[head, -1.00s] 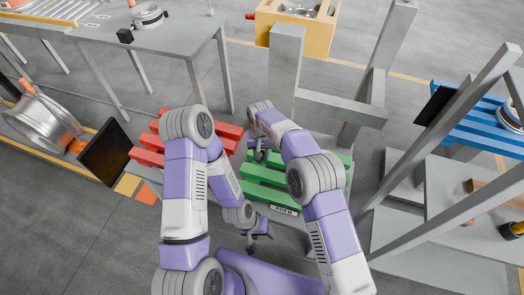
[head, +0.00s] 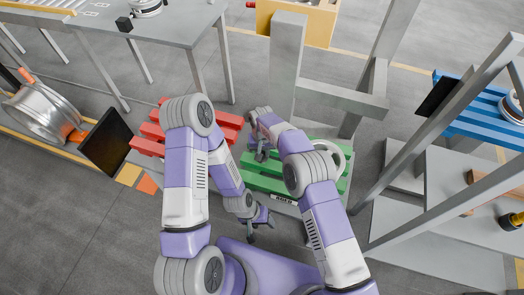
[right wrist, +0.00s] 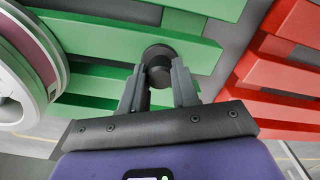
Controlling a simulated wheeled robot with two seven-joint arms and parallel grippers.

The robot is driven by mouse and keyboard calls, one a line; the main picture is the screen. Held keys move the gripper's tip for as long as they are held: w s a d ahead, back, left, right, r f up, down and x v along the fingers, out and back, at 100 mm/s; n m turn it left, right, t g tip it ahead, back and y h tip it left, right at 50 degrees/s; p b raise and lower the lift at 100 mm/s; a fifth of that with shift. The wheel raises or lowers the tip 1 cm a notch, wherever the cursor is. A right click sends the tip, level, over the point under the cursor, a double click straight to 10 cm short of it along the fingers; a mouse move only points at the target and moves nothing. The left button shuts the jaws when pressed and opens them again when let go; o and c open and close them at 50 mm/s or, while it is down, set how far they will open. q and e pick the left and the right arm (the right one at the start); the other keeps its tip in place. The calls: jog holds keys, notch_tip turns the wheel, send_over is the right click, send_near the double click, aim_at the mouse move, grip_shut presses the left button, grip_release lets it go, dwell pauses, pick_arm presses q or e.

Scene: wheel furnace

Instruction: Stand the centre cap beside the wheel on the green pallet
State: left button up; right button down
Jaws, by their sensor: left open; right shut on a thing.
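The green pallet (head: 262,184) lies on a stand in the middle of the head view. The wheel (head: 339,153), a pale ring partly hidden by my right arm, lies on its right part; it also shows at the left edge of the right wrist view (right wrist: 42,58). My right gripper (head: 262,152) is over the pallet's left part. In the right wrist view it (right wrist: 159,88) is shut on the dark round centre cap (right wrist: 158,60), with green slats behind; I cannot tell whether the cap touches them. My left gripper (head: 258,224) is open and empty, low in front of the pallet.
A red pallet (head: 152,142) adjoins the green one on the left. A grey post frame (head: 345,98) stands behind the green pallet. A blue pallet (head: 470,125) is at right, behind slanted grey bars. A large rim (head: 40,112) and dark panel (head: 104,143) are at far left.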

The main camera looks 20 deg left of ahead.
jog(key=shift+f, duration=0.6)
jog(key=shift+c, duration=1)
grip_release()
jog(key=shift+s+d+r, duration=0.15)
jog(key=shift+s+r, duration=0.2)
jog(key=shift+r, duration=0.5)
jog(key=shift+s+d+r, duration=0.1)
jog(key=shift+s+r, duration=0.2)
jog(key=shift+r, duration=0.6)
jog(key=shift+s+d+r, duration=0.15)
jog(key=shift+s+r, duration=0.2)
jog(key=shift+r, duration=0.5)
jog(key=s+d, duration=0.5)
jog(key=s, duration=0.8)
jog(key=shift+f, duration=0.1)
